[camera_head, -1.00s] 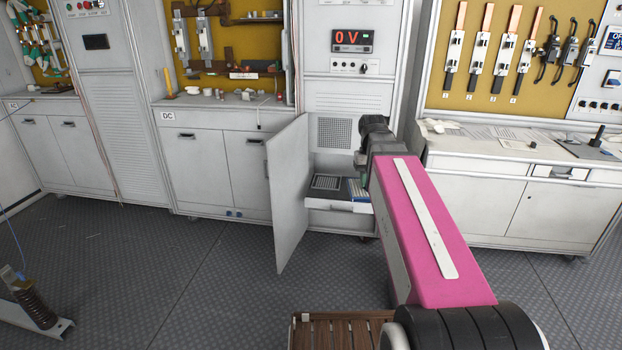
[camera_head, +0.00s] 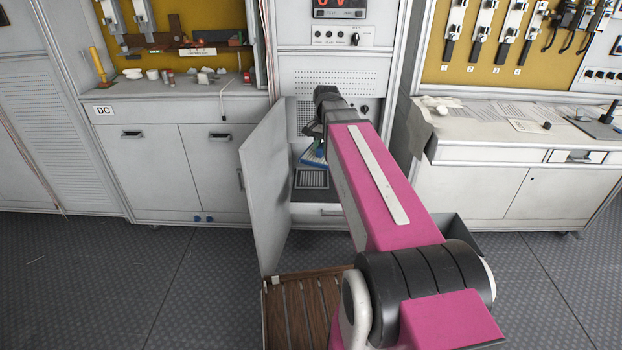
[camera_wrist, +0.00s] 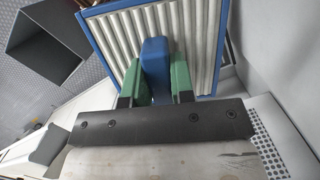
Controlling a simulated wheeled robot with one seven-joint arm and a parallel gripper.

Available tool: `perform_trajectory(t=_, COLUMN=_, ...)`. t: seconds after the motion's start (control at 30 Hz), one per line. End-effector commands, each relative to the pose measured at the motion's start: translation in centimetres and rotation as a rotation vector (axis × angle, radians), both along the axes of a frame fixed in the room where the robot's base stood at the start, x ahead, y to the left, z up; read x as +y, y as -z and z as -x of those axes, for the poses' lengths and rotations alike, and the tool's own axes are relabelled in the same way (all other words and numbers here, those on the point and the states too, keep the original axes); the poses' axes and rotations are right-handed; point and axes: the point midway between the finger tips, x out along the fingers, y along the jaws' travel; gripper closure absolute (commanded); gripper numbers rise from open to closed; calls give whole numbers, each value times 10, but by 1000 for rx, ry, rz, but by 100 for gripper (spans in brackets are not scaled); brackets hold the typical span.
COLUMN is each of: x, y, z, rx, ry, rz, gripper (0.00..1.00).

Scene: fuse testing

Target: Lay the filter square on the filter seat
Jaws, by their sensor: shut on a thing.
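The filter square (camera_wrist: 105,35) is a pleated off-white panel with a blue frame. In the wrist view, the green fingers of my gripper (camera_wrist: 155,68) are shut on its blue grip block (camera_wrist: 154,55). In the head view the filter (camera_head: 312,157) shows as a small blue and pale piece below my wrist, inside the open cabinet bay. A grey gridded square (camera_head: 312,179), which looks like the filter seat, lies on the bay's low shelf just below the filter in the picture. I cannot tell the height between them. My arm hides the bay's right part.
An open cabinet door (camera_head: 266,185) stands to the left of the bay. A dark open bin (camera_head: 468,236) is right of my arm; a dark box also shows in the wrist view (camera_wrist: 48,50). A perforated panel (camera_wrist: 270,150) is close on the right in the wrist view.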

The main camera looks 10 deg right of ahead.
Motion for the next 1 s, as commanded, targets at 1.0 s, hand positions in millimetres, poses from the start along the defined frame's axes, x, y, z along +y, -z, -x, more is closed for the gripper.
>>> perform_trajectory(t=1.0, x=-4, y=121, z=-95, rx=1, ry=1190, rz=2, gripper=100)
